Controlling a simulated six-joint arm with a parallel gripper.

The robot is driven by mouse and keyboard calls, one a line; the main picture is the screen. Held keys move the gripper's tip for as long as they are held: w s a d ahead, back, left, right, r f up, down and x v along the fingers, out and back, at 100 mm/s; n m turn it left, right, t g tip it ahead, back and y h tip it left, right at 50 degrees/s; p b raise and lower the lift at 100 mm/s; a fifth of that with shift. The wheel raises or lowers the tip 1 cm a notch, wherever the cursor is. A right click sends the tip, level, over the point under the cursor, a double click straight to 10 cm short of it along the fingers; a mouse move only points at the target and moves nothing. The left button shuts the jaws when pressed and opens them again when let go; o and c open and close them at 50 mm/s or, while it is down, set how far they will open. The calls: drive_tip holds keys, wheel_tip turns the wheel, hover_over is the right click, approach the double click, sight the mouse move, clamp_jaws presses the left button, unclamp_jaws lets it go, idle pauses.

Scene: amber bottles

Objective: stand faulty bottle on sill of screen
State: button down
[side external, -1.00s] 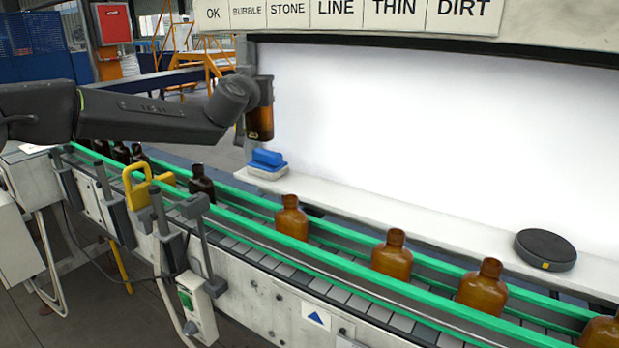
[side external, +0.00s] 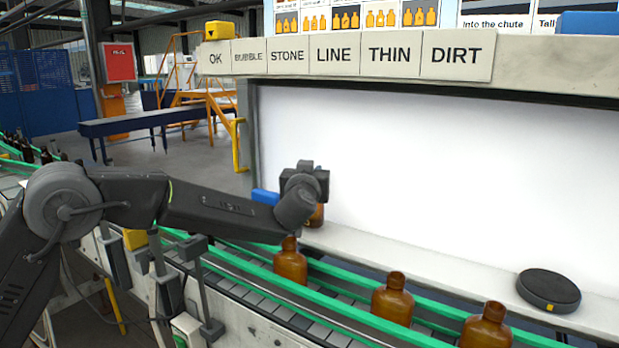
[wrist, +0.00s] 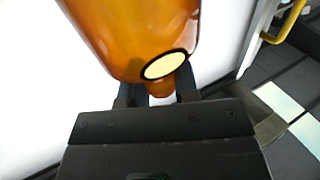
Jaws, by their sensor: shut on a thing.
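My gripper (side external: 305,180) is shut on an amber bottle (side external: 316,216), in front of the left part of the lit white screen (side external: 450,170). My wrist hides most of the bottle in the side view. Its lower part shows just above or at the sill (side external: 410,258), the pale ledge below the screen; I cannot tell whether they touch. In the wrist view the amber bottle (wrist: 130,28) fills the top, with a pale, dark-ringed oval patch on it. The gripper fingers (wrist: 158,93) are at its near end.
Several amber bottles, one here (side external: 392,298), stand on the conveyor between green rails (side external: 345,310) in front of the sill. A dark round disc (side external: 549,290) sits on the sill at right. A blue block (side external: 265,197) is left of my gripper. The sill's middle is clear.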

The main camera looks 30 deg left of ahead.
drive_tip(key=shift+f, duration=0.4)
drive_tip(key=c, duration=0.9)
unclamp_jaws()
drive_tip(key=shift+o, duration=0.2)
drive_tip(key=shift+s+d, duration=0.1)
drive_tip(key=shift+s, duration=0.1)
wheel_tip(320, 180, up, 7)
drive_tip(key=s+d, duration=0.1)
drive_tip(key=s, duration=0.1)
drive_tip(key=shift+s+r, duration=0.15)
drive_tip(key=shift+r, duration=0.05)
